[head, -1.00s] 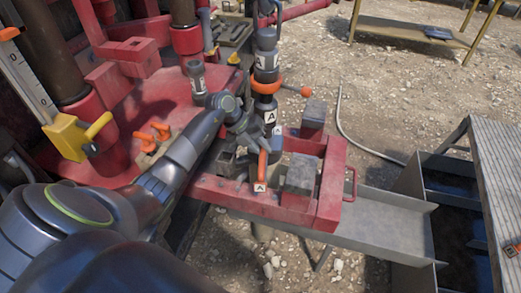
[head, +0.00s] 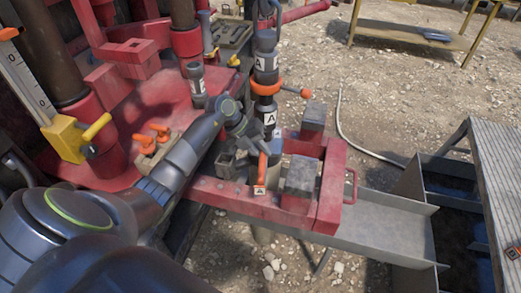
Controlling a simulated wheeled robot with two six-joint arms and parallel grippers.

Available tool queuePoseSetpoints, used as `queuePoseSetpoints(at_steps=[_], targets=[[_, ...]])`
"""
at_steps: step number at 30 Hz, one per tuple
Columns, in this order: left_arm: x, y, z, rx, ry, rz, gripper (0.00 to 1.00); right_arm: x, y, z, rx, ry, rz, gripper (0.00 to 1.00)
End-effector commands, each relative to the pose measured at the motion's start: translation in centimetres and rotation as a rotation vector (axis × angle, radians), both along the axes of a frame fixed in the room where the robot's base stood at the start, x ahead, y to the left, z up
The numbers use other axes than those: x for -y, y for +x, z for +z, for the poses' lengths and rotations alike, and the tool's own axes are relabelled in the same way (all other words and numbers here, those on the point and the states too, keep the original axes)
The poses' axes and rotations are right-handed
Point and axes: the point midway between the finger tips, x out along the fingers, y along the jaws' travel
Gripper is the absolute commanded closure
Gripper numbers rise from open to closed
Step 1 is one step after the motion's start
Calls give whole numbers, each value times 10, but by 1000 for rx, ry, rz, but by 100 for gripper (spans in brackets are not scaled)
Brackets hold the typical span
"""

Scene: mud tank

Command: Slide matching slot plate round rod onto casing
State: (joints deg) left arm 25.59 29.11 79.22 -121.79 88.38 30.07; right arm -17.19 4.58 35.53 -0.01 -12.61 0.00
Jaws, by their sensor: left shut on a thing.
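A dark rod (head: 267,62) with white A labels stands upright at the middle, with an orange ring (head: 267,86) around it. A darker section with an A label (head: 270,118) is below the ring. My left gripper (head: 258,146) is at the rod's lower part, over the red frame. It is shut on a slot plate, whose orange handle (head: 262,168) with an A tag points toward the camera. The plate's slot and the casing top are mostly hidden by the gripper, so I cannot tell whether the plate is around the rod. My right gripper is not in view.
A red frame (head: 328,190) with grey blocks (head: 301,175) surrounds the work spot. Two orange handles (head: 158,130) stand on the red deck at left. A yellow gauge block (head: 68,138) is farther left. A grey trough (head: 385,215) and a grey-topped table (head: 495,160) are at right.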

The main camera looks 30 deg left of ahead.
Motion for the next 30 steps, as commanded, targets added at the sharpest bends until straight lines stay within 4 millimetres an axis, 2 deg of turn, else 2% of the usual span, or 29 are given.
queuePoseSetpoints(at_steps=[11, 12, 17, 25, 30], targets=[[1, 1, 0, 6, -2, -2, 100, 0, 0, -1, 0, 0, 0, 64], [1, 1, 0, 5, -2, -2, 76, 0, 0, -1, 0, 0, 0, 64], [1, 1, -1, 3, -1, -1, 56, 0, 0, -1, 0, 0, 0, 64], [-1, -2, -4, -6, 0, 1, 56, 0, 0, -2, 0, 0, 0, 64], [-9, -4, 9, -1, 4, 1, 56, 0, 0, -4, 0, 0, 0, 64]])
